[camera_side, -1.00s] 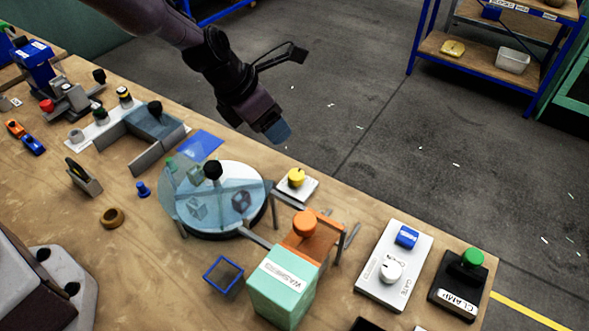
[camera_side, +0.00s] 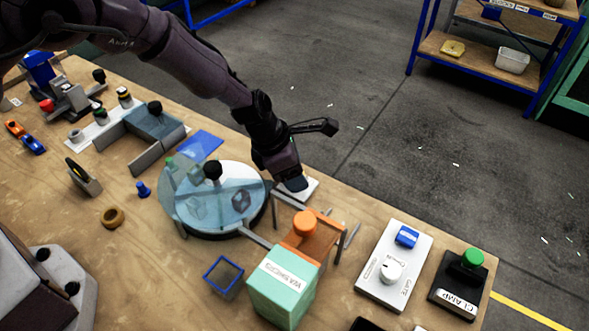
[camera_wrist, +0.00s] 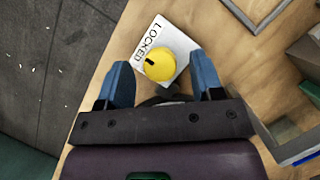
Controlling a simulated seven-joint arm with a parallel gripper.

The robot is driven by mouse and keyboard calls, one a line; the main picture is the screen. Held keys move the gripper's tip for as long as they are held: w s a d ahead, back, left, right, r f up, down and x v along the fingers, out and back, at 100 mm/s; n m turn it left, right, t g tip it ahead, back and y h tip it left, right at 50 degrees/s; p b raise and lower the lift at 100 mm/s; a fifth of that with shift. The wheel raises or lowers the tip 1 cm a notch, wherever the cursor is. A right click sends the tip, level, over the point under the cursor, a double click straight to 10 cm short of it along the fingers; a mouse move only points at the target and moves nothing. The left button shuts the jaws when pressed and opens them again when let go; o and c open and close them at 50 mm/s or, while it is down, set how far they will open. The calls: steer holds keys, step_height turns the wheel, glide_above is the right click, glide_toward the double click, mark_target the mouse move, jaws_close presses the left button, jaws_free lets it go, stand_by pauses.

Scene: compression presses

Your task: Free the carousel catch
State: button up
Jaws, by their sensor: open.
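The carousel (camera_side: 243,222) is a round turntable under a clear bluish cover with a black knob (camera_side: 212,169). Grey block-like parts show inside it. The catch is a yellow knob (camera_wrist: 160,65) with a black mark, on a white plate (camera_wrist: 150,42) that reads LOCKED in the wrist view. My gripper (camera_wrist: 162,85) is open, with one blue finger on each side of the yellow knob and a gap to it. In the side view my gripper (camera_side: 292,184) is above the white plate (camera_side: 308,188) and hides the knob. Whether the fingers are at knob height I cannot tell.
A white GATE panel (camera_side: 394,265) and a black CLAMP panel (camera_side: 463,285) lie to the right. The table's back edge is close behind the catch.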

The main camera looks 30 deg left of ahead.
steer(key=shift+w+d+f, duration=0.1)
steer(key=shift+w+f, duration=0.05)
steer(key=shift+f, duration=0.25)
steer(key=c, duration=0.9)
